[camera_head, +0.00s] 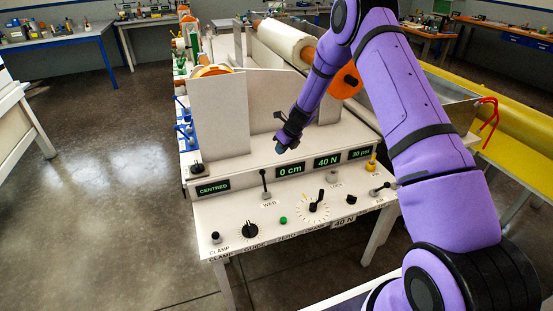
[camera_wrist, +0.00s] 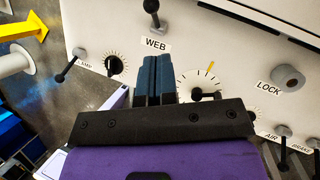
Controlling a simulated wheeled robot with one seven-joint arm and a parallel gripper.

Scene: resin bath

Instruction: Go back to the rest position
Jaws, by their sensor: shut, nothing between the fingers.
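My gripper (camera_head: 287,146) hangs at the end of my purple arm, above the back part of the white control panel (camera_head: 235,212) and in front of the machine. The WEB lever (camera_head: 265,186) stands upright on the panel and also shows at the top of the wrist view (camera_wrist: 152,10). My gripper appears apart from the controls.
The panel also carries a green button (camera_head: 283,220), a black knob (camera_head: 250,229), a grey LOCK knob (camera_wrist: 289,77) and several levers. A white roll (camera_head: 283,40) lies behind. Open floor is at the left.

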